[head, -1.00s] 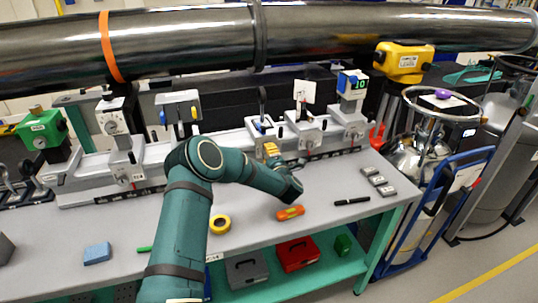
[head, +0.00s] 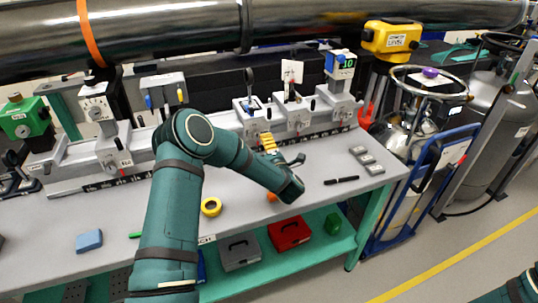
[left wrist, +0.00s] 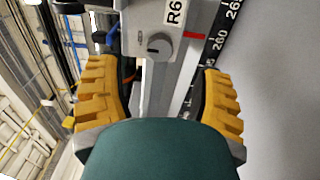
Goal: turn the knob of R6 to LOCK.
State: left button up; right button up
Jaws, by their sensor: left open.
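The R6 carrier (left wrist: 170,14) shows at the top of the left wrist view, its white label reading R6. Its round grey knob (left wrist: 160,46) sits beside the label, with a dark slot mark; I cannot read any LOCK marking. My left gripper (left wrist: 158,72) is open, its yellow ribbed fingers well apart on either side of the knob's line, not touching the knob. In the head view the left gripper (head: 277,150) is at the front of the rail, its yellow finger in front of a carrier there; the knob is hidden in that view. My right gripper is not in view.
A scale strip (left wrist: 217,45) runs beside R6. On the bench (head: 115,205) lie yellow tape (head: 211,207), a blue block (head: 89,240), a black pen (head: 341,180) and grey blocks (head: 367,159). A large pipe (head: 180,28) crosses above.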

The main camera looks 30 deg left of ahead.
pick_arm(q)
jog(key=shift+v, duration=2.1)
